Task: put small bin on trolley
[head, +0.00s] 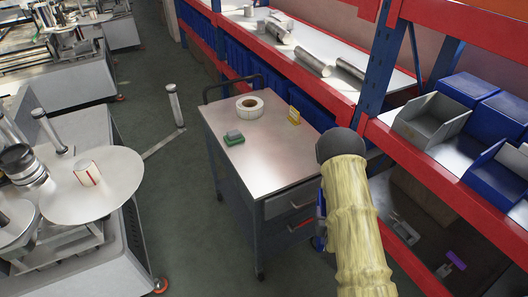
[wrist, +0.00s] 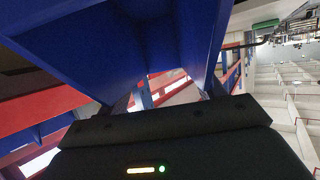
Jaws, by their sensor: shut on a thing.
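The trolley (head: 262,160) stands in the middle of the head view, a grey cabinet with a pale flat top, drawers and a dark push handle. A blue small bin (wrist: 110,45) fills the upper left of the wrist view, very close. My gripper (wrist: 172,95) is shut on it. In the head view my arm, in a yellowish sleeve, reaches in beside the trolley's right front side and hides the gripper. A sliver of blue (head: 320,225) shows left of the sleeve; it may be the held bin.
On the trolley top lie a white tape roll (head: 250,105), a green block (head: 233,138) and a yellow item (head: 294,116). Its front part is clear. A red-and-blue rack (head: 430,160) with grey and blue bins runs along the right. A labelling machine (head: 95,185) stands left.

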